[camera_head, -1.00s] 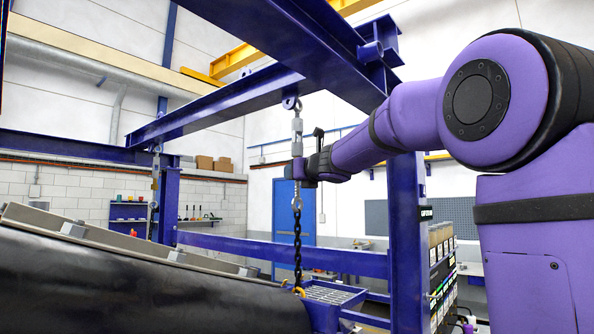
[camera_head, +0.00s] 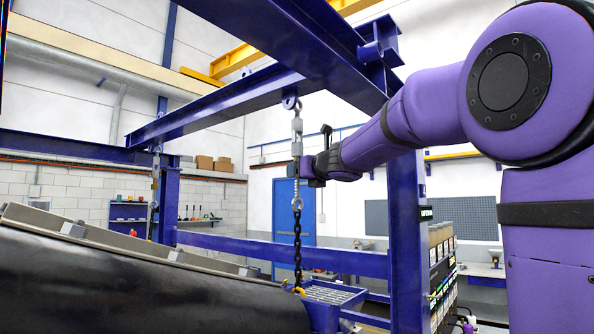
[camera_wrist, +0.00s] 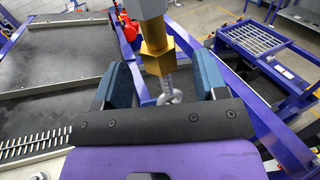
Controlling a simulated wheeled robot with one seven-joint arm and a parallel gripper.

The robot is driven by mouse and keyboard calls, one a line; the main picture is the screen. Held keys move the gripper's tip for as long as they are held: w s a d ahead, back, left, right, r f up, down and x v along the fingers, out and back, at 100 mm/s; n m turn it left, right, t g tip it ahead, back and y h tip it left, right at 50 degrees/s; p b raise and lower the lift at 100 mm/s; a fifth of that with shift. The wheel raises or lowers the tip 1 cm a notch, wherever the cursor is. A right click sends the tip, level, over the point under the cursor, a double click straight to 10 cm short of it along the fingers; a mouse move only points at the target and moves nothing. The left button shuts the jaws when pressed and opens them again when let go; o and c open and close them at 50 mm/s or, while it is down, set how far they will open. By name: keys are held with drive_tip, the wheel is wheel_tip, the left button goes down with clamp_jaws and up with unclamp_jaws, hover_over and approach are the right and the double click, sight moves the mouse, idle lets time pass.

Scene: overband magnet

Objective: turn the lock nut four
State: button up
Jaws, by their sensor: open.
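A brass hex lock nut (camera_wrist: 158,57) shows in the wrist view, just under the grey turnbuckle body (camera_wrist: 146,8). A threaded rod runs down from it to an eye (camera_wrist: 171,98). My gripper (camera_wrist: 162,75) is open, its two blue fingers apart to the left and right of the rod and nut, with gaps on both sides. In the head view my gripper (camera_head: 305,168) is at the lower part of the hanging turnbuckle (camera_head: 297,127), reaching in from the right. The nut is too small or covered to make out there. Which number the nut bears cannot be told.
A black chain (camera_head: 297,245) hangs below the eye to a yellow hook near the dark magnet cover (camera_head: 130,275). A blue upright (camera_head: 405,240) stands right of the turnbuckle, below my forearm. Blue beams (camera_head: 230,100) pass overhead. Another turnbuckle (camera_head: 155,180) hangs further left.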

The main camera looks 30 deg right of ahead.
drive_tip(key=shift+s, duration=2.25)
drive_tip(key=o, duration=0.6)
drive_tip(key=shift+c, duration=0.2)
drive_tip(key=shift+s, duration=0.1)
drive_tip(key=s, duration=1)
drive_tip(key=shift+s+a, duration=0.2)
drive_tip(key=shift+s, duration=0.1)
